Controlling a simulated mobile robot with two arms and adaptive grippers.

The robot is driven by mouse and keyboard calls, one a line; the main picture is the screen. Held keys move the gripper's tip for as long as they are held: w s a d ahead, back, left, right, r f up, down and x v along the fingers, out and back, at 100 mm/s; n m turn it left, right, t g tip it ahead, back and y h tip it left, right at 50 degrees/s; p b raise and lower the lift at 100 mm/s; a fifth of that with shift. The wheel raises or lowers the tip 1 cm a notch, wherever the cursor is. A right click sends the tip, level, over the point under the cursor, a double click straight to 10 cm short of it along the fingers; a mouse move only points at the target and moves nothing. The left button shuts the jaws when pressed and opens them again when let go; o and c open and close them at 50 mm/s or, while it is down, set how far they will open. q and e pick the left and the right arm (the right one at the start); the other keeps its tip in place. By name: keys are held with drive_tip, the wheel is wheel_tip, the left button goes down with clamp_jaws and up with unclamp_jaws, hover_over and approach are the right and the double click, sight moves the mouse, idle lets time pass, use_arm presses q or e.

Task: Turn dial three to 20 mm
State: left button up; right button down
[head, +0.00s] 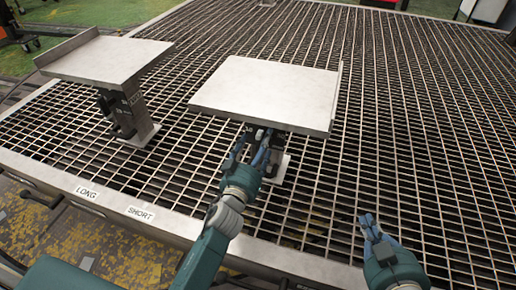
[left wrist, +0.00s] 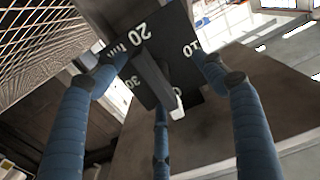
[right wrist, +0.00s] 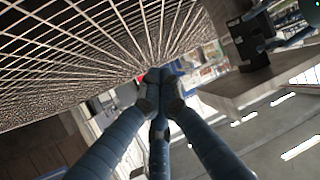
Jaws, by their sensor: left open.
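A black dial plate (left wrist: 188,72) with white marks 20 mm, 10, 30 and 0 faces the left wrist camera. A dark bar-shaped knob (left wrist: 152,76) crosses its middle, roughly along the line between 20 and 0.
The middle flat plate (head: 265,93) overhangs the dial's post. A second plate (head: 108,60) on a post (head: 134,112) stands at the left. Labels LONG (head: 87,192) and SHORT (head: 140,214) lie on the front rim. The grating (head: 420,120) to the right is clear.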

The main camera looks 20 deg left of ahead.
use_arm(q)
clamp_jaws()
